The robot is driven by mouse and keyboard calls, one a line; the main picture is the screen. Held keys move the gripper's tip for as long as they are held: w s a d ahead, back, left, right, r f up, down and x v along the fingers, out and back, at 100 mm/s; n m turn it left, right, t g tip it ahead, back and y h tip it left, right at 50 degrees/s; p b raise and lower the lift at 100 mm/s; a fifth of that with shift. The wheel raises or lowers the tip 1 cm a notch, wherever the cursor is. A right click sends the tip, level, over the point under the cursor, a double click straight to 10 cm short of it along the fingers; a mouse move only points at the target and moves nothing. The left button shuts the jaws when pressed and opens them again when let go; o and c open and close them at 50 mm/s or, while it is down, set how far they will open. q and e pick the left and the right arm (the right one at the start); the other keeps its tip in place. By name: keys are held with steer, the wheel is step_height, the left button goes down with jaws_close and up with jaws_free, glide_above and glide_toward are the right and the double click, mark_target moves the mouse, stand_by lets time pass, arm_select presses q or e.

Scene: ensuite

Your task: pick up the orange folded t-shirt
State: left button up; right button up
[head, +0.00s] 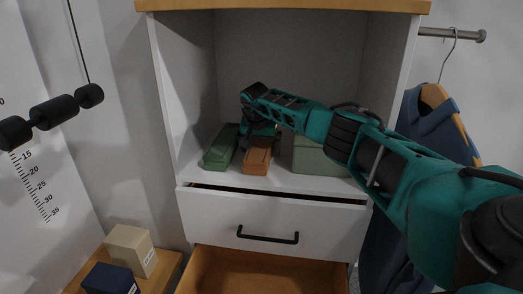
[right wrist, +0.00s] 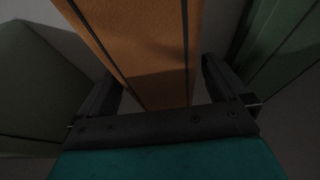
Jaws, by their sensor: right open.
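The orange folded t-shirt (head: 256,160) lies on the cabinet shelf between two green folded items. My right gripper (head: 259,143) is over its back part, pointing down. In the right wrist view the orange t-shirt (right wrist: 150,45) runs between the two open fingers of the right gripper (right wrist: 160,85), with one finger on each side. I cannot tell whether the fingers touch it. The left gripper is not in view.
A dark green folded item (head: 220,147) lies close on the left, and a lighter green one (head: 318,157) on the right. The cabinet walls (head: 183,90) enclose the shelf. Below are a drawer (head: 215,222) slightly ajar and an open wooden drawer (head: 262,272). Blue clothing (head: 425,120) hangs at right.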

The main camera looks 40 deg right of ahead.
steer(key=c, duration=1)
steer(key=shift+c, duration=0.4)
steer(key=shift+r, duration=0.15)
